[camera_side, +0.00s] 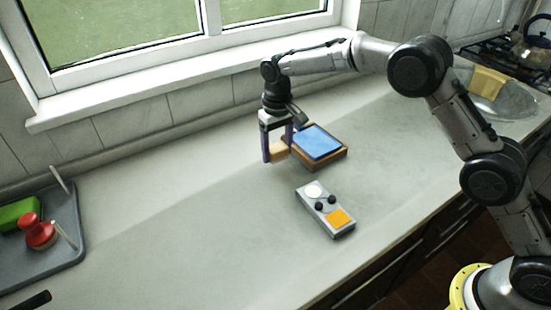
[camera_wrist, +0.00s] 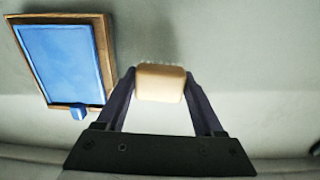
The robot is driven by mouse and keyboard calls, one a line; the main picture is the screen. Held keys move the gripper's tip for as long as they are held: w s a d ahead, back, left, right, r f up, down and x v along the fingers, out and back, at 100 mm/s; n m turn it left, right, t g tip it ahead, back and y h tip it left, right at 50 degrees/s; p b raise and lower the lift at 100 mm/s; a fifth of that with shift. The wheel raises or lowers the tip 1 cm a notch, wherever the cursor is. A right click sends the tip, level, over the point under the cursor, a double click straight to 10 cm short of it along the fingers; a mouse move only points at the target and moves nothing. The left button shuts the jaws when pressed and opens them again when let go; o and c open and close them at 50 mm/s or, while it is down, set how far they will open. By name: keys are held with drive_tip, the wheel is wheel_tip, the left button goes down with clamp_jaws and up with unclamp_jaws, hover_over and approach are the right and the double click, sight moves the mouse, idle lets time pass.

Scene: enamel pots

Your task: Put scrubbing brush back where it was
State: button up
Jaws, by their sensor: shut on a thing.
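My gripper (camera_side: 278,150) points down over the worktop, left of a wooden block with a blue top. It is shut on a tan scrubbing brush (camera_side: 279,151). In the wrist view my gripper (camera_wrist: 159,88) has its two dark fingers on either side of the brush (camera_wrist: 160,83), and pale bristles show along the brush's far edge. A shadow lies beside the brush on the worktop. I cannot tell whether the brush touches the worktop or hangs just above it.
The blue-topped wooden block (camera_side: 319,143) also shows in the wrist view (camera_wrist: 62,60). A grey box with knobs and an orange patch (camera_side: 325,209) lies in front. A grey tray (camera_side: 77,235) at left holds a green block (camera_side: 18,213) and a red-topped item (camera_side: 39,233). The middle-left worktop is clear.

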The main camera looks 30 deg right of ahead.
sight(276, 159)
drive_tip(key=shift+w+f, duration=0.15)
drive_tip(key=shift+f, duration=0.05)
drive_tip(key=shift+w+a+f, duration=0.1)
drive_tip(key=shift+w+f, duration=0.05)
drive_tip(key=shift+f, duration=1.5)
drive_tip(key=shift+f, duration=0.15)
drive_tip(key=o, duration=1.3)
wheel_tip(276, 159, up, 12)
drive_tip(key=shift+f, duration=0.15)
drive_tip(key=shift+r, duration=0.35)
